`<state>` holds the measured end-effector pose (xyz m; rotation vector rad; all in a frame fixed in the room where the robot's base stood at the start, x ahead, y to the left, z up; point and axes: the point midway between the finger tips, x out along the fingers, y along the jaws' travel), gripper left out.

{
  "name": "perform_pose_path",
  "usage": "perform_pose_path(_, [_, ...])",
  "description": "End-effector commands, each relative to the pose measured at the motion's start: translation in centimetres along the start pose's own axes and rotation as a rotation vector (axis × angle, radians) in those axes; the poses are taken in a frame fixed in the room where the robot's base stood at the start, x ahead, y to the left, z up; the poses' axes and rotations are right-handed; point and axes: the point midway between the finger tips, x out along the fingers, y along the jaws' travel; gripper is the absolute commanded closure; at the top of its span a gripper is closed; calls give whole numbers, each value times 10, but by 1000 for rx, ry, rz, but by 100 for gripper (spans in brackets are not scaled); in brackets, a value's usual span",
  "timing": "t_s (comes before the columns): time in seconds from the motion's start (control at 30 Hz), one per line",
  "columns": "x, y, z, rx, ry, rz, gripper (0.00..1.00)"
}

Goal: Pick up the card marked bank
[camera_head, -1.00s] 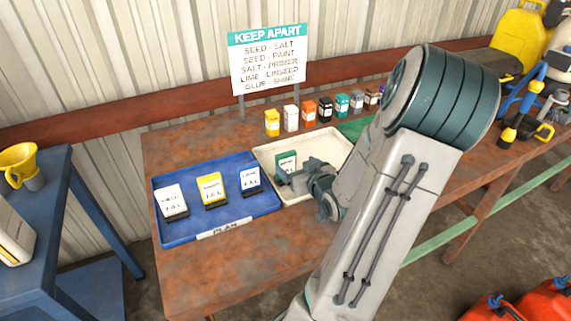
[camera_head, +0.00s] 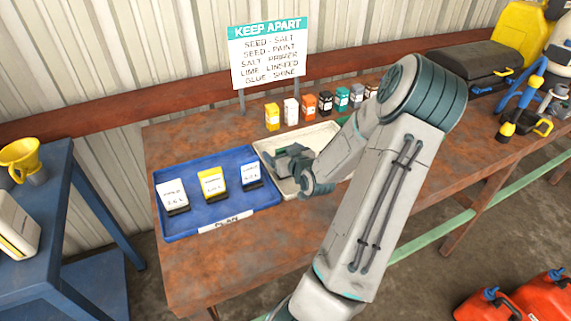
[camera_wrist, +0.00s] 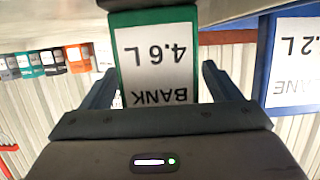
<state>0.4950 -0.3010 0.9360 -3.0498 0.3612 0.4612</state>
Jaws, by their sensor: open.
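The card marked BANK, 4.6 L (camera_wrist: 157,62), is white with a green border and shows upside down in the wrist view. My gripper (camera_wrist: 158,80) is open, with one finger on each side of the card and a gap visible at both sides. In the head view my gripper (camera_head: 284,158) is over the pale tray (camera_head: 328,134) and hides the card. I cannot tell whether the fingers touch it.
A blue tray (camera_head: 222,209) left of the pale tray holds three upright cards. One edge of a blue-bordered card (camera_wrist: 296,65) shows at the right in the wrist view. Several small coloured containers (camera_head: 308,106) line the table's back, beside a KEEP APART sign (camera_head: 268,58).

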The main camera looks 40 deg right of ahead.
Motion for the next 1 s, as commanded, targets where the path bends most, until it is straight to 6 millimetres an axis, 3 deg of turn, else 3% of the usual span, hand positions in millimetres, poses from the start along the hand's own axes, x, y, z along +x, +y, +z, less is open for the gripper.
perform_pose_path(0.13, [0,0,0,0,0,0,16])
perform_pose_path(0.3, [0,0,0,0,0,0,64])
perform_pose_path(0.33, [0,0,0,0,0,0,66])
perform_pose_path(0.73, [-1,0,-4,-2,1,1,66])
perform_pose_path(1.0, [-8,1,-27,-7,3,2,66])
